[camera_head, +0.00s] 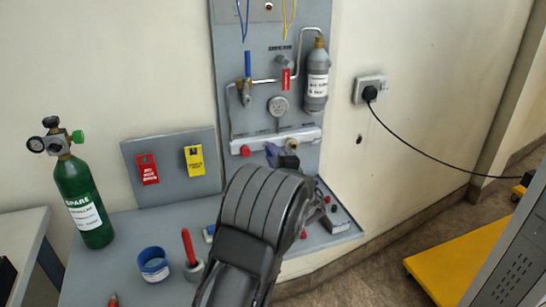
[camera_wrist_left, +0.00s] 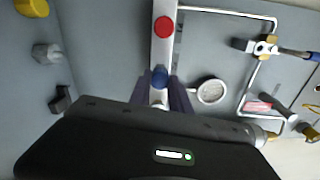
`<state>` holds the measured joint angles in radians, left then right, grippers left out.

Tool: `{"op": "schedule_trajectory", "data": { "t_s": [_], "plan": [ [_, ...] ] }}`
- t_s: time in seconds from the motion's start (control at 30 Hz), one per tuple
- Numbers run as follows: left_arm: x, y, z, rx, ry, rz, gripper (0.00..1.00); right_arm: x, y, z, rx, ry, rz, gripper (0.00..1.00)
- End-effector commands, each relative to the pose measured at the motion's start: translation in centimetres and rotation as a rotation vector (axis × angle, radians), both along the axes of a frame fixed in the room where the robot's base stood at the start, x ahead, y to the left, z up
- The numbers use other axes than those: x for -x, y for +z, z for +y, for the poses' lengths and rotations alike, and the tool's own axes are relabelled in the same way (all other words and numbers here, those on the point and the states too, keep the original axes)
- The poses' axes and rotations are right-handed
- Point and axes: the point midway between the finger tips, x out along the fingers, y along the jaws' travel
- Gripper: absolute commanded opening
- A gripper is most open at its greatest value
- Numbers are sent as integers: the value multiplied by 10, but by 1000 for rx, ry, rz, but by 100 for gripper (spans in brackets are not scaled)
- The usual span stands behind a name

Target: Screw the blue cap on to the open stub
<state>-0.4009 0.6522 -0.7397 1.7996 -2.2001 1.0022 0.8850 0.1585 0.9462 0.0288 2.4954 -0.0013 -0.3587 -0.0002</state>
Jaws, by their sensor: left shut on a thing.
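The white manifold bar (camera_head: 302,136) runs across the lower part of the grey wall panel. A red cap (camera_head: 245,150) sits at its left part and also shows in the wrist view (camera_wrist_left: 163,27). My left gripper (camera_head: 279,157) is at the bar, right of the red cap. In the wrist view the left gripper (camera_wrist_left: 161,88) is shut on the blue cap (camera_wrist_left: 160,76), which lies in line with the bar. A brass fitting (camera_head: 293,143) shows just right of the gripper. The open stub cannot be made out, and I cannot tell whether the cap touches it.
A gauge (camera_head: 278,106) and a grey cylinder (camera_head: 316,88) are on the panel above the bar. A green cylinder (camera_head: 82,196), a blue-rimmed pot (camera_head: 153,263) and a red-handled tool (camera_head: 188,247) stand on the bench left of my arm. Red and yellow tags hang behind.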

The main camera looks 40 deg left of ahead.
Motion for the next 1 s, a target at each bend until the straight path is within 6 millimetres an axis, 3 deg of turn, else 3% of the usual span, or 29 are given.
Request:
{"op": "schedule_trajectory", "data": {
  "t_s": [1.0],
  "plan": [
    [0,0,0,-3,-1,5,0,0,-8,0,0,0,0,36]
  ]
}}
